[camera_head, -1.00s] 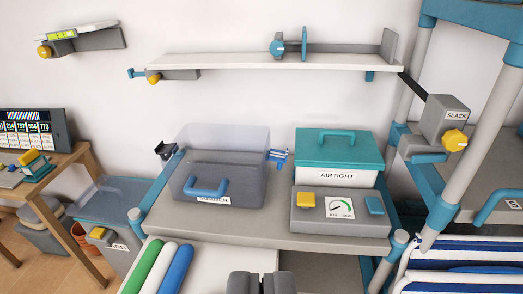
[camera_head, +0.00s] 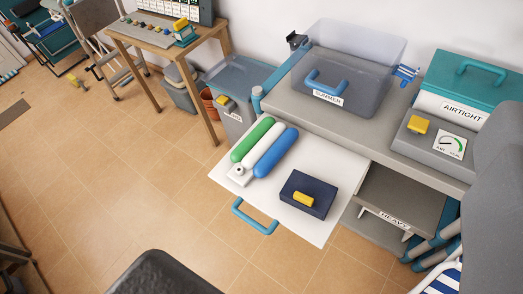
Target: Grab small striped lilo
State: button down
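A small striped lilo (camera_head: 262,148) lies on the white pulled-out drawer (camera_head: 222,168) of the grey workbench. It has three side-by-side tubes, green, white and blue, with a small valve at the near end of the white one. It is wholly in view, and nothing touches it from above. I cannot make out my gripper's fingers in this view.
A dark blue box (camera_head: 322,187) with a yellow latch lies beside the lilo. A blue handle (camera_head: 254,217) sticks out from the drawer front. The bench (camera_head: 285,108) carries a clear SUMMER bin (camera_head: 345,75) and a teal-lidded AIRTIGHT box (camera_head: 460,85).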

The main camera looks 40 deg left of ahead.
aim_at(259, 152)
jog(key=z, duration=2.3)
jog(key=k, duration=1)
jog(key=u, duration=1.7)
jog(key=i, duration=0.5)
jog(key=z, duration=0.05)
